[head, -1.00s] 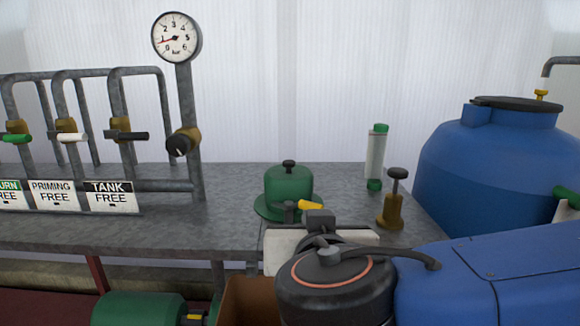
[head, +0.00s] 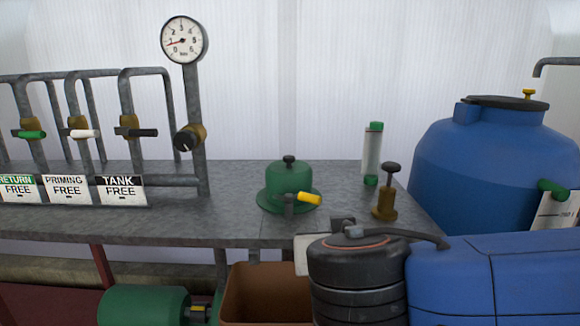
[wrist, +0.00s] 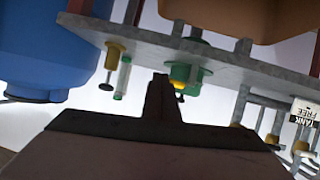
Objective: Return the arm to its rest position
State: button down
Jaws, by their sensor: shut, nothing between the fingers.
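My gripper (wrist: 160,98) shows in the wrist view at the lower middle, its dark fingers together and nothing between them. The bench shows beyond the fingertips, upside down in that view, with the green dome filter close above them in the picture. In the head view my arm, with its blue link and dark ribbed joint, is folded low at the bottom right, in front of the bench. My gripper is not clearly visible there, behind my own joint.
The grey bench (head: 230,226) carries a green dome filter (head: 289,178), a brass valve (head: 385,200) and a clear tube (head: 372,155). A gauge (head: 184,40) and lever pipes stand left, a blue tank (head: 480,170) right. A brown bin (head: 262,292) and green cylinder (head: 145,306) are below.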

jog(key=s+d+f+g, duration=0.3)
jog(key=d+f+g, duration=0.1)
jog(key=d+f, duration=0.5)
jog(key=s+d+f+g+y, duration=0.1)
jog(key=s+d+f+g, duration=0.3)
jog(key=d+f, duration=0.5)
jog(key=shift+s+d+f+y, duration=0.25)
jog(key=shift+d+f+y, duration=0.05)
jog(key=shift+d, duration=0.95)
